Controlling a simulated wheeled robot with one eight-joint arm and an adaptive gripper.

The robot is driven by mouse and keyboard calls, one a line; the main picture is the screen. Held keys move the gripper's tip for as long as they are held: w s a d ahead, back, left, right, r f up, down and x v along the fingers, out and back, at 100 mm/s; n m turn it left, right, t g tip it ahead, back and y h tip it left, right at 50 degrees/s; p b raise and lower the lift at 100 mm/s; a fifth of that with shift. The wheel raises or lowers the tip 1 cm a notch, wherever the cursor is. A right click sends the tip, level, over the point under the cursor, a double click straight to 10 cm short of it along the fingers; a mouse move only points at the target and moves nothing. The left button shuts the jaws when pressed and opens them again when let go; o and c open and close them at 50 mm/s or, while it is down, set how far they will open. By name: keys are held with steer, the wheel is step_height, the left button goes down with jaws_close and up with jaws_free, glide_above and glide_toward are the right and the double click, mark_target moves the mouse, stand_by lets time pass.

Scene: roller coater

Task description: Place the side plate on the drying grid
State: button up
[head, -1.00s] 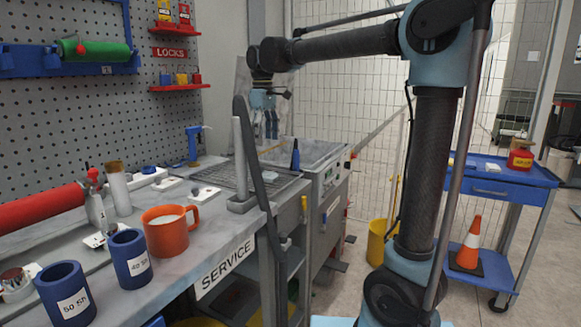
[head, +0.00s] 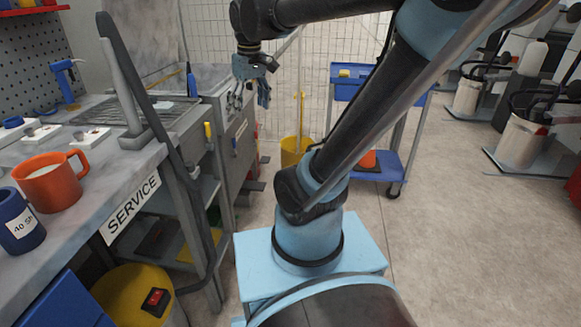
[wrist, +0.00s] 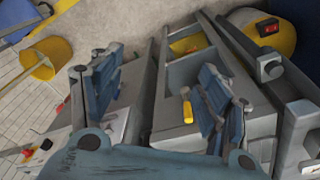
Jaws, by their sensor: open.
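The drying grid (head: 178,116) appears to be the dark wire rack on the grey bench, beside the sink, in the head view. A small pale item (head: 163,105) lies at it, too small to identify. I cannot make out a side plate in either view. My gripper (head: 249,97) hangs to the right of the grid, in front of the sink cabinet's side. In the wrist view my gripper (wrist: 158,82) has its two blue fingers spread wide apart. Nothing is held between them; the cabinets and floor show through the gap.
An orange mug (head: 48,184) and a blue cup (head: 18,222) stand on the bench (head: 85,235). A grey upright post (head: 128,85) rises at the bench's front edge. A yellow bucket (head: 293,150) and a blue cart (head: 372,168) stand behind.

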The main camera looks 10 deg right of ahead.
steer(key=s+d+f+m, duration=0.2)
steer(key=s+d+f, duration=0.2)
steer(key=s+f, duration=0.2)
steer(key=s+d+f+m+t, duration=0.1)
steer(key=s+d+f+m, duration=0.2)
steer(key=f, duration=0.7)
steer(key=s+d, duration=0.2)
steer(key=s, duration=0.1)
steer(key=shift+d+f+m, duration=0.15)
steer(key=shift+d+m, duration=0.1)
steer(key=shift+m, duration=0.05)
steer(key=shift+w+f, duration=0.2)
steer(key=shift+w, duration=0.2)
